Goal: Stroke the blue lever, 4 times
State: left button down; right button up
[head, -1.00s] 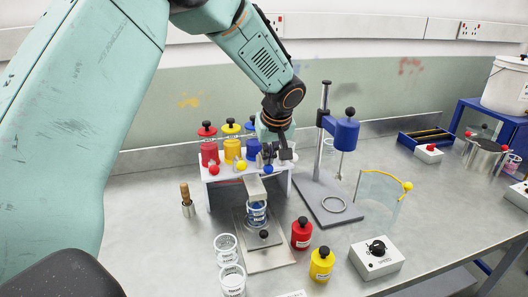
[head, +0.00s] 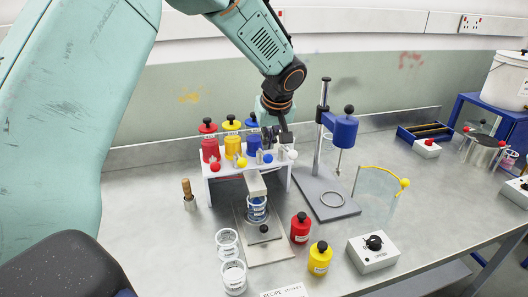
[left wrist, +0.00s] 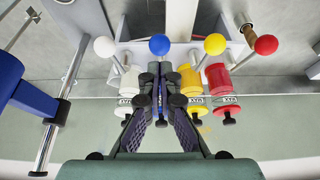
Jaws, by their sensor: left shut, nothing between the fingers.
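The blue lever's ball knob (head: 268,158) sticks out of the front of the white gantry, between the yellow knob (head: 242,162) and the white knob (head: 292,154). In the left wrist view the blue knob (left wrist: 159,44) lies just beyond my fingertips, roughly level with the other knobs. My left gripper (head: 272,138) is over the gantry top, behind the blue knob. Its fingers are shut and empty, and they also show in the left wrist view (left wrist: 161,74). They hide most of the blue lever's base, and I cannot tell if they touch it. My right gripper is out of view.
A cup with blue contents (head: 257,214) stands under the nozzle block. Two clear cups (head: 228,243), a red bottle (head: 300,228) and a yellow bottle (head: 320,258) stand in front. A stirrer stand (head: 345,130) rises close on the right.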

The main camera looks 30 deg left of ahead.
pick_arm(q)
jog(key=shift+r+p, duration=1.55)
jog(key=shift+r, duration=0.95)
jog(key=shift+f, duration=0.15)
